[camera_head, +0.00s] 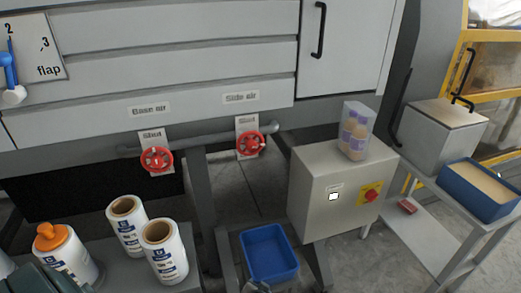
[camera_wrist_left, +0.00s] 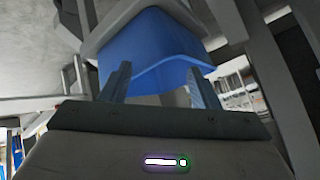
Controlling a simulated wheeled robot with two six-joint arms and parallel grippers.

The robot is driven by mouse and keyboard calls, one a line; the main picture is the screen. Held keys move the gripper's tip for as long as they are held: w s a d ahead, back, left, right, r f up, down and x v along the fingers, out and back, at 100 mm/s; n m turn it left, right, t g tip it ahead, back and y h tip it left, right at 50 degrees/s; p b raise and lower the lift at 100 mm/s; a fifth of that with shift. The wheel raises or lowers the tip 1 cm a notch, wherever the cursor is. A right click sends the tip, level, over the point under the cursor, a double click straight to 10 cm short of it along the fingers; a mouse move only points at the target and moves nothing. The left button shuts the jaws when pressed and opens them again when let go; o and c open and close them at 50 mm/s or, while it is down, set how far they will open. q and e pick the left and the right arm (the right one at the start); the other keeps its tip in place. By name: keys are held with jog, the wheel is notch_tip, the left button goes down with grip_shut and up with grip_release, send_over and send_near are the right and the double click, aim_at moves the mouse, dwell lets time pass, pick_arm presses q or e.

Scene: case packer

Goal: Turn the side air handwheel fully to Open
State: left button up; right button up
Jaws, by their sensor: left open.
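The side air handwheel (camera_head: 250,145) is a red wheel on a grey pipe, under the "Side air" label (camera_head: 241,97). A small plate (camera_head: 246,122) behind it reads what looks like "Shut" at the top; its lower part is hidden by the wheel. My left gripper (camera_head: 262,287) shows only slightly at the bottom edge of the head view, by the blue bin, well below the handwheel. In the left wrist view my left gripper (camera_wrist_left: 158,70) is open with nothing between its fingers. My right gripper is not in view.
A similar red base air handwheel (camera_head: 156,160) sits to the left. The blue bin (camera_head: 269,254) stands below, and shows beyond the fingers in the left wrist view (camera_wrist_left: 150,45). White rolls (camera_head: 164,252) stand lower left.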

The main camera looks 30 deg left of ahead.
pick_arm(q)
jog(key=w+r+n+t+y+p, duration=0.1)
jog(key=w+r, duration=0.2)
jog(key=r, duration=0.4)
jog(key=w+a+r+n+t+y, duration=0.1)
jog(key=w+r, duration=0.2)
jog(key=r, duration=0.4)
jog(key=w+r+t+y+p, duration=0.1)
jog(key=w+r, duration=0.3)
jog(key=r, duration=0.3)
jog(key=n+y+p, duration=0.3)
jog(key=n+y, duration=0.3)
send_near(252, 147)
jog(key=shift+t, duration=0.4)
jog(key=p+x, duration=0.4)
jog(key=x, duration=0.3)
jog(key=shift+w+a+f, duration=0.1)
jog(key=shift+a, duration=0.3)
jog(key=shift+w+f, duration=0.1)
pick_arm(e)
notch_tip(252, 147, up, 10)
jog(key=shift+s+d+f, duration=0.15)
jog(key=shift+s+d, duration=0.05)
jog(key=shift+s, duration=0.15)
pick_arm(q)
jog(key=c, duration=1)
jog(key=shift+o, duration=0.2)
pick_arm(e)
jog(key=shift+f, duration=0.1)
